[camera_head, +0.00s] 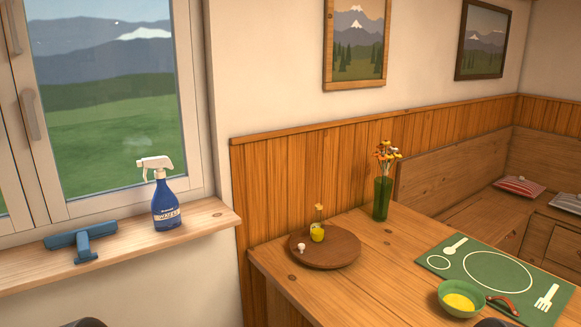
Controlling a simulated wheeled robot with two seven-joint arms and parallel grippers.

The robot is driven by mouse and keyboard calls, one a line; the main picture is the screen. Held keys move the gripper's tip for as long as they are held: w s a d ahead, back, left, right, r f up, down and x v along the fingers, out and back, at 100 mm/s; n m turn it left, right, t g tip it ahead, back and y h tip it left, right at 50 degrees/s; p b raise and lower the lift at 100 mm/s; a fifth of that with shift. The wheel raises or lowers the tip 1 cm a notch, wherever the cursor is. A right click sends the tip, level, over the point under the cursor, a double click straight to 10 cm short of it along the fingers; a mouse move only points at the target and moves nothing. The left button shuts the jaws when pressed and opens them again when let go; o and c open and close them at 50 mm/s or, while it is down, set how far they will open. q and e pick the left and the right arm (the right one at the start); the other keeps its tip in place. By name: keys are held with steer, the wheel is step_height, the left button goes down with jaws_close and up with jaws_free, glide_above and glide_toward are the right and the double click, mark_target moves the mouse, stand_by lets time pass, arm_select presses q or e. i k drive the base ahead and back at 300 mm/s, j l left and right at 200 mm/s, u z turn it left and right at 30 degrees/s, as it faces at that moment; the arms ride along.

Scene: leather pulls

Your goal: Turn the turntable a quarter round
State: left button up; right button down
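The turntable (334,256) is a round brown wooden disc lying flat near the back left corner of the wooden table. On it stand a small glass bottle (317,233) with yellow liquid, towards its middle, and a small pale knob-like item (301,248) near its left edge. Neither of my grippers is in view. Only dark rounded shapes, perhaps parts of my arms, show at the bottom edge, and nothing touches the turntable.
A green vase with flowers (382,197) stands behind and right of the turntable. A green placemat (450,268), a green bowl (446,301) and a red-brown handle (503,304) are at right. The windowsill (214,219) holds a spray bottle (165,203) and blue squeegee (80,239).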

mark_target(340, 247)
steer(key=i+j+z, duration=0.1)
steer(key=z, duration=0.8)
steer(key=i+j+z, duration=0.1)
steer(key=j+z, duration=0.35)
steer(key=j, duration=0.2)
steer(key=j+z, duration=0.5)
steer(key=j, duration=0.95)
